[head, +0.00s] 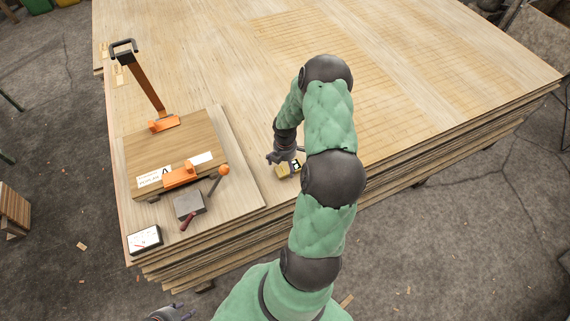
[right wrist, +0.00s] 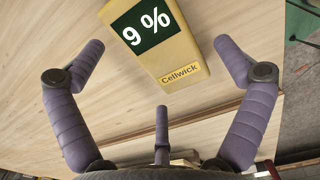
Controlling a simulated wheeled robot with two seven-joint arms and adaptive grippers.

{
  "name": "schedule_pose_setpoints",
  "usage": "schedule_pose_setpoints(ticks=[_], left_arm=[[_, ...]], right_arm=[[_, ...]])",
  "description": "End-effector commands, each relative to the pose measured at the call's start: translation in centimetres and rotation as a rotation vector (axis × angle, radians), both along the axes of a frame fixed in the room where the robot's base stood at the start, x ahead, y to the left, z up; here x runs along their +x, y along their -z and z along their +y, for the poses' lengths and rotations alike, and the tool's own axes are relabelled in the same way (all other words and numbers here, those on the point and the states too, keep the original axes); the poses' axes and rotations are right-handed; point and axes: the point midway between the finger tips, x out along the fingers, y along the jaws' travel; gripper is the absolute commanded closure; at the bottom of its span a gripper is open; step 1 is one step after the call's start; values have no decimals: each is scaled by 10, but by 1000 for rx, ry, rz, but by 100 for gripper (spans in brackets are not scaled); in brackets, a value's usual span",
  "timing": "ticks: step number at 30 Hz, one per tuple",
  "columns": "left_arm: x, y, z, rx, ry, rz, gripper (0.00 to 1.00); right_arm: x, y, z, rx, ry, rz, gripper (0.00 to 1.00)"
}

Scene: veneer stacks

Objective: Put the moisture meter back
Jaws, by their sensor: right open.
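The moisture meter is a yellow block (head: 284,171) with a dark display, on the veneer stack (head: 400,60) near its front edge. In the right wrist view the meter (right wrist: 180,52) reads "9 %" and carries the name "Cellwick". My right gripper (head: 282,161) is directly over it, partly covering it in the head view. In the right wrist view its fingers (right wrist: 160,55) are spread wide, on either side of the meter with gaps, not touching it. My left gripper (head: 168,314) shows only partly at the bottom edge; its fingers are unclear.
To the left lie a labelled wooden board (head: 180,145), an orange clamp (head: 145,85), a grey block (head: 188,205) with a red-handled tool, an orange-ball rod (head: 223,170) and a white dial gauge (head: 145,240). The stack's right and far areas are clear.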

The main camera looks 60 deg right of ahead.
Motion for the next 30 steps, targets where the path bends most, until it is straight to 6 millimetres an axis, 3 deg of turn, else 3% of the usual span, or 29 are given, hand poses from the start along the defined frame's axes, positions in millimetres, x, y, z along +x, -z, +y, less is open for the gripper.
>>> schedule_pose_setpoints(ticks=[9,15,21,30], left_arm=[[0,-29,0,0,0,0,60],[0,-40,0,0,0,0,60],[0,-43,0,0,0,0,60],[0,-43,0,0,0,0,60]], right_arm=[[1,-67,-1,-2,-1,-2,0],[0,-97,0,-2,-1,-1,0],[0,-110,0,0,-2,0,0],[0,-111,0,1,-2,1,0]])
